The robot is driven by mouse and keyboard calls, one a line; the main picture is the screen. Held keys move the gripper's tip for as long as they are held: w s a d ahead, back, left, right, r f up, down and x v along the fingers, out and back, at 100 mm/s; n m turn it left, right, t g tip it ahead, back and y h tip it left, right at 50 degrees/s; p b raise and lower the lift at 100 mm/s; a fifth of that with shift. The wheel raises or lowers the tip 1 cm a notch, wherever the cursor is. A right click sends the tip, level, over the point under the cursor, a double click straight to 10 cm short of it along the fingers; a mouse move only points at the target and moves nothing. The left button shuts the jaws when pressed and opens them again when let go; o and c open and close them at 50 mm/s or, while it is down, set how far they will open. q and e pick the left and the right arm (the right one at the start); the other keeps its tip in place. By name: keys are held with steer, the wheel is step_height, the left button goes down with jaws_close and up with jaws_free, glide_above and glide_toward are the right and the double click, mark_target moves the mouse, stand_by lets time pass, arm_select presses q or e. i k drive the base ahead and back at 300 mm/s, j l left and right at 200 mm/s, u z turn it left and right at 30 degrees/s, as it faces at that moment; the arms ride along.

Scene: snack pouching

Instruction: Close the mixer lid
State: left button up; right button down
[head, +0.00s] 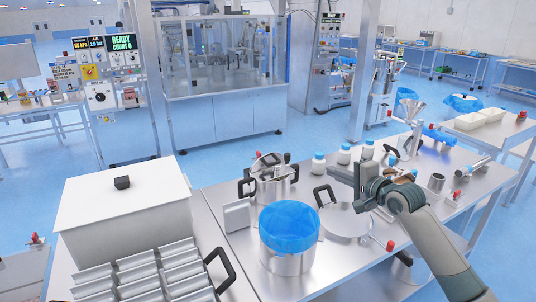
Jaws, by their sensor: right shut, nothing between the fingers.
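My right gripper (360,180) comes in from the lower right, shut and empty, above the steel bench near a flat round steel disc (346,222). A black loop handle (322,195) stands at the disc's back left edge; a rod with a red knob (390,246) is at its front right. I cannot tell for sure which part is the mixer lid. A steel pot (271,188) with black side handles and fittings on top stands behind left. A large white box (122,210) with a black knob on its flat top stands at left. My left gripper is not in view.
A steel bucket with a blue liner (289,228) stands left of the disc. Several white bottles with blue caps (319,164) line the bench's back. A funnel (412,112) and steel cups are at right.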

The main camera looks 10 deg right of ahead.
mark_target(269, 160)
steer(key=i+j, duration=0.25)
steer(key=i, duration=0.15)
steer(key=i+j, duration=0.2)
steer(key=i, duration=0.15)
